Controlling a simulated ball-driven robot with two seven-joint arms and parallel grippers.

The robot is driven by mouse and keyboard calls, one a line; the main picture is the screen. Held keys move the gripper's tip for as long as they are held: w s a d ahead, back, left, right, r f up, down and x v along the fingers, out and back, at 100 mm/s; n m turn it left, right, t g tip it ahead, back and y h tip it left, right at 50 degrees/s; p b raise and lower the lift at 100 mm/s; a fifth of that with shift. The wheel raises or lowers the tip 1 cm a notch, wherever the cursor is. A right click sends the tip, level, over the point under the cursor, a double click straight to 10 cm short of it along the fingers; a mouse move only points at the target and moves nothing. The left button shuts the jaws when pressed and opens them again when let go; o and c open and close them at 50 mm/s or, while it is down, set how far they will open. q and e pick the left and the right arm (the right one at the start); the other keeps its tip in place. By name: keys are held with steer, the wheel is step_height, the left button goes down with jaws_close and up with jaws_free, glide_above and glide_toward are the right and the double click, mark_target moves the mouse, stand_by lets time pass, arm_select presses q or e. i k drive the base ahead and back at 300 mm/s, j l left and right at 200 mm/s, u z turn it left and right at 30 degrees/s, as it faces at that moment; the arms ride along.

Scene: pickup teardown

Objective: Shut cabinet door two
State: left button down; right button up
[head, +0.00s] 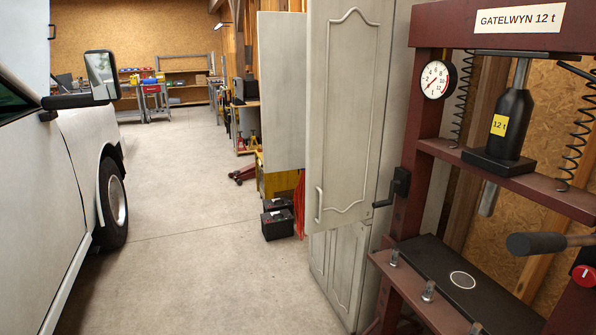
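A pale grey cabinet stands right of centre in the head view, against the right wall. Its near upper door (346,110) has a raised moulded border and a vertical bar handle (319,205) low on its left edge. I cannot tell whether this door is flush or slightly ajar. Behind it, a plain flat grey panel (282,90) stands out into the aisle and looks like another door swung open; its hinge side is hidden. Lower cabinet doors (340,270) sit beneath. No number shows on any door. Neither of my grippers is in view.
A dark red press (421,150) with a crank (391,190) stands close at right. A white pickup (60,190) with a protruding mirror (102,75) lines the left. Black batteries (277,224) sit on the floor beyond the cabinet. The concrete aisle (190,230) is clear.

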mark_target(349, 42)
steer(key=i+j, duration=0.1)
steer(key=i, duration=0.45)
steer(key=i+j, duration=0.15)
steer(key=i, duration=0.4)
